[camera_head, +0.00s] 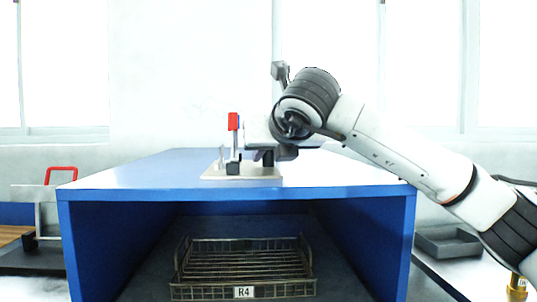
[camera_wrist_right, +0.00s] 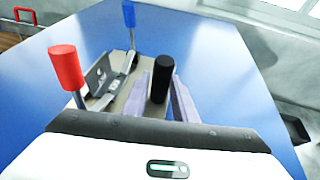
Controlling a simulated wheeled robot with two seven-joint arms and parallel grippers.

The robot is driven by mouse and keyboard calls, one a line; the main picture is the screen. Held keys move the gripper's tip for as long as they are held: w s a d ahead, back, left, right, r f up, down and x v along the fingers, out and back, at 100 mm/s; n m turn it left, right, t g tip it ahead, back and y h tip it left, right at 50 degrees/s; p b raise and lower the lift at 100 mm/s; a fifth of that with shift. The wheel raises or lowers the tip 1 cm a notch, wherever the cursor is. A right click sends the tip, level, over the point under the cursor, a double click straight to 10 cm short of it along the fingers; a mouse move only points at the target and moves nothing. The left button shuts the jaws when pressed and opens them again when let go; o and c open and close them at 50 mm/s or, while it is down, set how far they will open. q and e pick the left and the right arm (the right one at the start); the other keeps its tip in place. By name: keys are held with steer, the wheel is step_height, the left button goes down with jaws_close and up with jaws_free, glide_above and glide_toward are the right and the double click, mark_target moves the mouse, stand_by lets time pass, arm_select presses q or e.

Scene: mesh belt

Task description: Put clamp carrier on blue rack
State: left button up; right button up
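The clamp carrier (camera_head: 250,173) is a pale flat plate with a red-handled clamp (camera_head: 233,122) and a black post. It is at the top of the blue rack (camera_head: 130,182), near the front edge, and looks level. In the right wrist view the carrier (camera_wrist_right: 118,100) shows a red handle, a blue handle and the black post (camera_wrist_right: 162,78). My right gripper (camera_wrist_right: 163,100) has its two fingers close on either side of the black post and appears shut on it. My arm hides part of the carrier in the head view. My left gripper is not in view.
A wire basket labelled R4 (camera_head: 244,291) stands inside the rack's lower bay. A grey tray (camera_head: 447,242) is at the right. Another red-handled item (camera_head: 61,172) stands at the left. The rack top has free room around the carrier.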

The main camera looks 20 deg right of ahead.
steer(key=shift+o, duration=1.2)
steer(key=shift+r, duration=0.1)
steer(key=shift+r, duration=0.15)
steer(key=b+v, duration=0.1)
steer(key=v, duration=1.1)
